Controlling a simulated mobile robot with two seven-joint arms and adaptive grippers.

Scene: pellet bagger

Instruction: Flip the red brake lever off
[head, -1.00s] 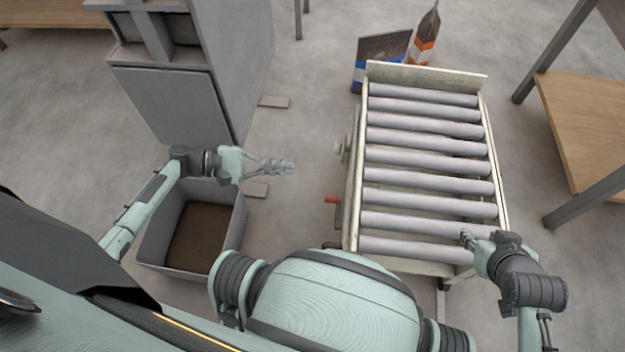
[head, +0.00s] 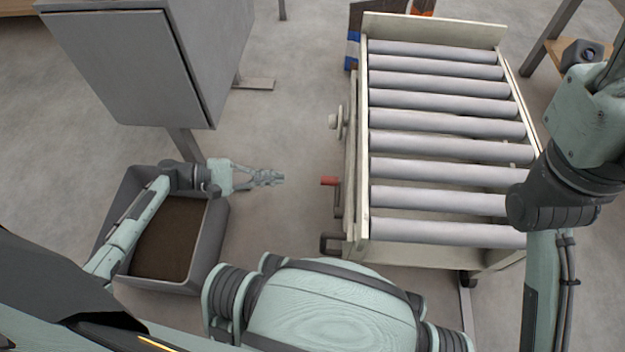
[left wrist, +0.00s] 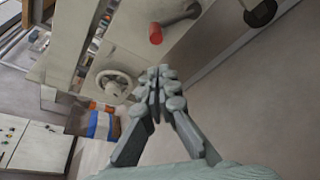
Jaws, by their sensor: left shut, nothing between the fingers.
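The red brake lever (head: 329,181) sticks out from the left side of the roller cart, low near its front end. In the left wrist view the red grip (left wrist: 155,33) is at the top, on a grey arm. My left gripper (head: 276,178) is shut and empty, to the left of the lever with a clear gap between them. In the left wrist view its fingertips (left wrist: 160,85) meet below the red grip. My right arm is raised at the right edge in the head view; its gripper is out of the frame.
The roller cart (head: 359,150) has a handwheel (head: 336,121) behind the lever. A grey bin (head: 208,245) with brown contents stands under my left arm. A grey cabinet (head: 130,70) is at back left. Floor between bin and cart is free.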

